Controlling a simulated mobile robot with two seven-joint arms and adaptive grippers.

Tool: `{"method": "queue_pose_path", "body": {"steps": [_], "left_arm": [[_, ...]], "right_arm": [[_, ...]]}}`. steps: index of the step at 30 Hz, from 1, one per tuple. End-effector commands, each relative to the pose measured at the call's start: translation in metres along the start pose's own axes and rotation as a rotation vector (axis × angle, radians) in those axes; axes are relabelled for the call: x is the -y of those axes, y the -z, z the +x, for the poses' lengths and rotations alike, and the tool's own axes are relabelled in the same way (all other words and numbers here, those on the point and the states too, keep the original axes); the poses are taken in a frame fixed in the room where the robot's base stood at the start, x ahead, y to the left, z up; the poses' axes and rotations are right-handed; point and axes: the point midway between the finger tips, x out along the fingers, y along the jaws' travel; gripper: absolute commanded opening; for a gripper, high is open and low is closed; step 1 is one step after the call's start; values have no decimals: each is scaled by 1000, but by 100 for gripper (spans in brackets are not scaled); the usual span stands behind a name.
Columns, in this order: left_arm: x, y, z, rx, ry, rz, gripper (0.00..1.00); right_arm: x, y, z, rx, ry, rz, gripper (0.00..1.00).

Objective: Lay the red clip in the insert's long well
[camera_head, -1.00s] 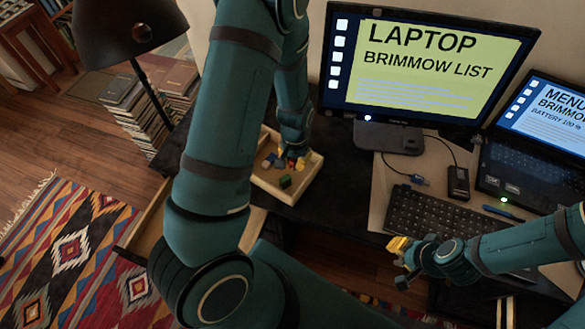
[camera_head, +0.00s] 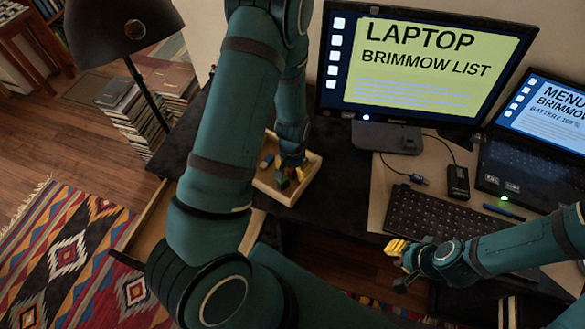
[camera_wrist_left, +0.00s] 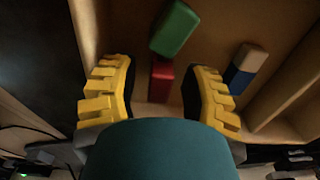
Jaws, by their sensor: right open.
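The red clip (camera_wrist_left: 161,82) lies on the floor of the wooden insert (camera_head: 311,176), between my left gripper's yellow fingers in the left wrist view. A gap shows on each side of it. My left gripper (camera_wrist_left: 161,92) is open over it, and also shows low over the insert in the head view (camera_head: 291,168). A green block (camera_wrist_left: 175,28) lies just beyond the clip, close to its far end. In the left wrist view a divider (camera_wrist_left: 285,85) at the right bounds a long narrow well. My right gripper (camera_head: 397,250) is open and empty by the desk's front edge.
A blue-and-tan block (camera_wrist_left: 245,68) lies right of the clip. The monitor (camera_head: 420,62) stands behind, with a keyboard (camera_head: 442,222) and laptop (camera_head: 530,150) to the right. Dark bare desk (camera_head: 340,195) lies right of the insert.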

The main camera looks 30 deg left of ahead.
Motion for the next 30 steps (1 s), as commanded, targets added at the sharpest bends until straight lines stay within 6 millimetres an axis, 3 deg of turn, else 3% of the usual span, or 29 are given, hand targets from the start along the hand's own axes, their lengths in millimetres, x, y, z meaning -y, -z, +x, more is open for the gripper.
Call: {"method": "queue_pose_path", "body": {"steps": [11,24,30], "left_arm": [[0,1,-10,-2,0,0,46],[0,1,-96,-5,0,1,46],[0,0,-118,-1,0,0,46]], "right_arm": [[2,2,-4,-4,0,1,34],[8,10,-20,-20,-2,6,34],[9,12,-24,-25,-2,7,34]]}}
